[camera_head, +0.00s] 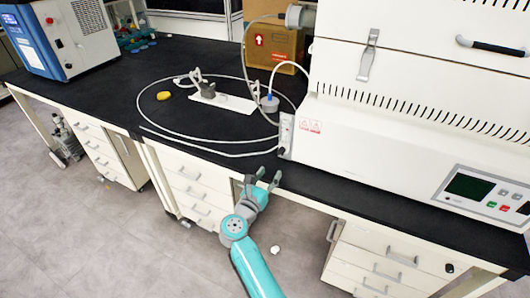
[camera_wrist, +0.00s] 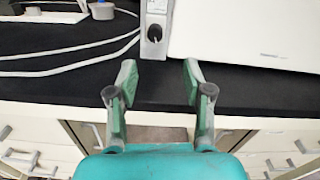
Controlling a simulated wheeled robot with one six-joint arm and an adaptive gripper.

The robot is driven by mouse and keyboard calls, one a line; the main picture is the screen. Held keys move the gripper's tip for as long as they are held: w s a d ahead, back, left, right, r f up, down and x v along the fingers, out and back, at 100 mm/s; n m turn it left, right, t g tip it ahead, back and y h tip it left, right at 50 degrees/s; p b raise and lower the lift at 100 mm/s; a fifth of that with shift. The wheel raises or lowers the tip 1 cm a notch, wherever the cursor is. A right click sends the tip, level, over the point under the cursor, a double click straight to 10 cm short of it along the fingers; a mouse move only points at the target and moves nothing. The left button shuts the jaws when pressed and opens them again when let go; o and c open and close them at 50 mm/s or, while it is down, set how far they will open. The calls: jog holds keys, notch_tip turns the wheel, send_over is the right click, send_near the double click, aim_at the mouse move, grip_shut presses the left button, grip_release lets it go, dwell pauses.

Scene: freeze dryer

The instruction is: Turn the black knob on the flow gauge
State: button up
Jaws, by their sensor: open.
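The flow gauge is a narrow pale grey upright panel (camera_head: 287,130) at the left front corner of the large white machine. It also shows at the top middle of the wrist view (camera_wrist: 154,52). Its black knob (camera_wrist: 155,32) is a small round part on the panel's front, and shows as a dark spot in the head view (camera_head: 282,150). My gripper (camera_head: 268,176) is open and empty at the bench's front edge, just below and in front of the gauge. In the wrist view its two fingers (camera_wrist: 159,76) are spread, with the knob beyond and between them, apart from both.
The white machine (camera_head: 400,125) fills the right of the black bench (camera_head: 195,58). Pale hoses (camera_head: 205,140) loop over the bench left of the gauge, around a white plate (camera_head: 225,101) with a small stand. A yellow object (camera_head: 164,95) lies nearby. Drawers (camera_head: 200,195) stand below.

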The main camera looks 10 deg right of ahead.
aim_at(280, 154)
jog(key=x, duration=1.1)
jog(key=shift+w+a+r, duration=0.1)
jog(key=shift+w+a, duration=0.1)
jog(key=shift+a, duration=0.2)
grip_shut()
